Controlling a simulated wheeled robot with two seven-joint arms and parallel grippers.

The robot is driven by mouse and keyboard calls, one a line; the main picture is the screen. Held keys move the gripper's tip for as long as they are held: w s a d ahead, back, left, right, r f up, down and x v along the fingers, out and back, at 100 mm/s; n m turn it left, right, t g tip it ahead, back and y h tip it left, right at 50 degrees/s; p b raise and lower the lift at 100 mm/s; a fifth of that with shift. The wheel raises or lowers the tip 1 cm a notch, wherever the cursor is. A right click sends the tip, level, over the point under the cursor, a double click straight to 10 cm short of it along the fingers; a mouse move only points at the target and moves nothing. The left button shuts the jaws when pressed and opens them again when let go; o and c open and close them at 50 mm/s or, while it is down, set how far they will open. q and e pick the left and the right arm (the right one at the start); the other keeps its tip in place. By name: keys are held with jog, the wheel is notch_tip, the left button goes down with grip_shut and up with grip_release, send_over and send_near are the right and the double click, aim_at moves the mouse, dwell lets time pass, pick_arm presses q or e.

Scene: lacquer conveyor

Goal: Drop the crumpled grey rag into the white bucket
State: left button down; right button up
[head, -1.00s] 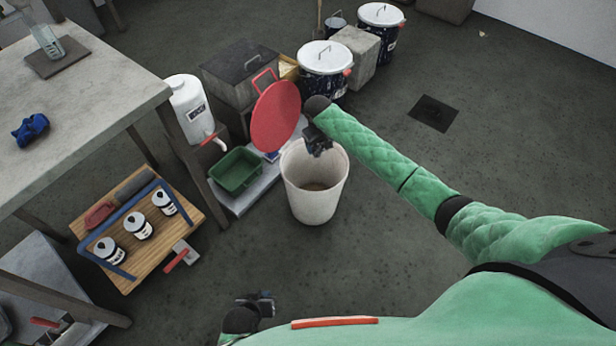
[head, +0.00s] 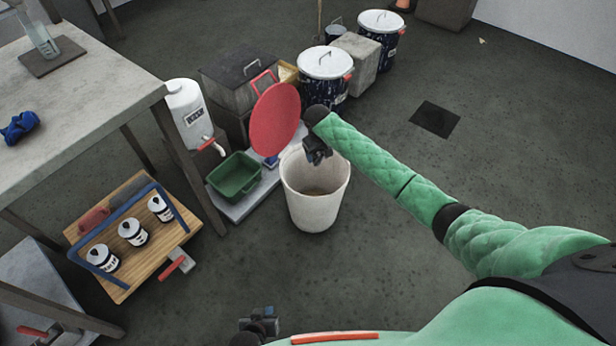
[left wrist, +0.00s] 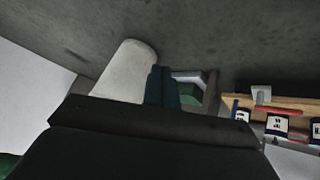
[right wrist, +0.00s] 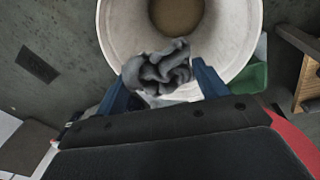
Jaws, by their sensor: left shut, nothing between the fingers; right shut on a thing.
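The crumpled grey rag (right wrist: 160,68) is between the blue fingers of my right gripper (right wrist: 165,84) in the right wrist view, above the near rim of the white bucket (right wrist: 122,30). In the head view my right gripper (head: 318,156) points down over the bucket's mouth at its far side; the rag cannot be made out there. The bucket (head: 314,209) stands upright on the floor, its inside partly visible. My left gripper (head: 260,322) is low at the bottom edge, away from the bucket. Its fingers (left wrist: 163,84) are together and empty in the left wrist view.
A round red lid (head: 275,119) stands tilted behind the bucket. A green tub (head: 234,176) is left of it. A rack of small cans (head: 132,234) and a grey table (head: 80,95) are further left. Lidded drums (head: 325,65) stand behind.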

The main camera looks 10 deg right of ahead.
pick_arm(q)
jog(key=shift+s+a+f+b, duration=0.1)
jog(key=shift+s+f+b, duration=0.05)
jog(key=shift+f+b, duration=2)
pick_arm(e)
jog(key=shift+f+p, duration=0.4)
jog(key=shift+f, duration=1.35)
pick_arm(q)
jog(key=shift+f, duration=0.35)
pick_arm(e)
jog(key=o, duration=1.1)
jog(key=shift+r, duration=0.1)
jog(key=r, duration=0.6)
jog(key=shift+s+a+r+p, duration=0.2)
jog(key=shift+s+a+p, duration=0.1)
jog(key=shift+s+p, duration=0.1)
jog(key=shift+s+r, duration=0.1)
jog(key=shift+r, duration=0.45)
pick_arm(q)
jog(key=shift+r, duration=0.5)
